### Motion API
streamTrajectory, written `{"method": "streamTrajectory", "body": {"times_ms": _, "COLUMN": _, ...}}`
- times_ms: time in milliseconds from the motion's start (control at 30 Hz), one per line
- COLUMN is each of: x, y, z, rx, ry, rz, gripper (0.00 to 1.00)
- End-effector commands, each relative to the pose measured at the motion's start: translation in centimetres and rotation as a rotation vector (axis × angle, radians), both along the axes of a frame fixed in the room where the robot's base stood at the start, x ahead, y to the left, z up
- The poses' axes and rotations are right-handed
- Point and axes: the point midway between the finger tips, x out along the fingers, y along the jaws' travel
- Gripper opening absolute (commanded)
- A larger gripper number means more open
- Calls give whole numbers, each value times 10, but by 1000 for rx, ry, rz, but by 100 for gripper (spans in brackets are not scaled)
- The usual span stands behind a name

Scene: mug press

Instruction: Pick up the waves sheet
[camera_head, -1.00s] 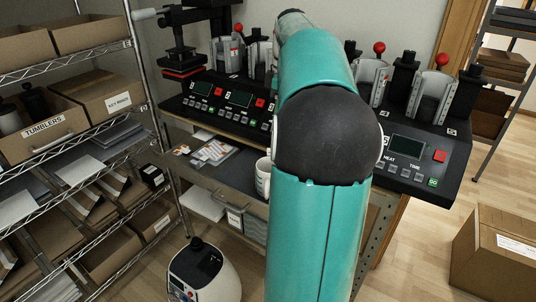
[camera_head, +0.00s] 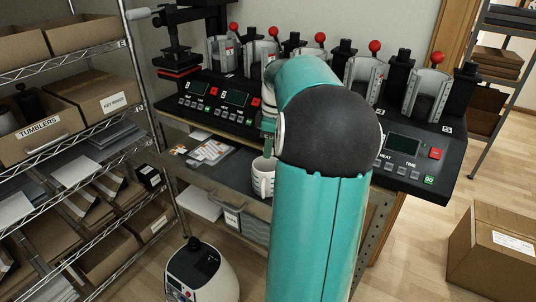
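Several small printed sheets (camera_head: 210,151) lie in a loose cluster on the grey shelf under the press counter, left of the mug. They are too small for me to tell which one is the waves sheet. My teal arm fills the middle of the view and reaches away from me. A narrow bit of its far end (camera_head: 268,140) shows just above the mug, right of the sheets and apart from them. The fingers cannot be made out, nor whether they hold anything.
A white mug (camera_head: 264,178) with dark markings stands on the shelf, close to my arm. Mug presses (camera_head: 412,150) with red-knobbed levers line the counter above. A wire rack (camera_head: 75,150) stands left, a rounded white machine (camera_head: 202,272) below, and a cardboard box (camera_head: 496,250) right.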

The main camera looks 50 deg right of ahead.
Motion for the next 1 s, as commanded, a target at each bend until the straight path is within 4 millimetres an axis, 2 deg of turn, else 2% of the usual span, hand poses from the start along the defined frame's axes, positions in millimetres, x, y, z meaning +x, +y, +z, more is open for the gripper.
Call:
{"method": "streamTrajectory", "body": {"times_ms": 67, "x": 0, "y": 0, "z": 0, "rx": 0, "ry": 0, "rz": 0, "gripper": 33}}
{"method": "streamTrajectory", "body": {"times_ms": 233, "x": 0, "y": 0, "z": 0, "rx": 0, "ry": 0, "rz": 0, "gripper": 2}}
{"method": "streamTrajectory", "body": {"times_ms": 267, "x": 0, "y": 0, "z": 0, "rx": 0, "ry": 0, "rz": 0, "gripper": 0}}
{"method": "streamTrajectory", "body": {"times_ms": 767, "x": 2, "y": 1, "z": 3, "rx": 0, "ry": 0, "rz": 0, "gripper": 0}}
{"method": "streamTrajectory", "body": {"times_ms": 1000, "x": 21, "y": 8, "z": 19, "rx": 0, "ry": -1, "rz": 4, "gripper": 0}}
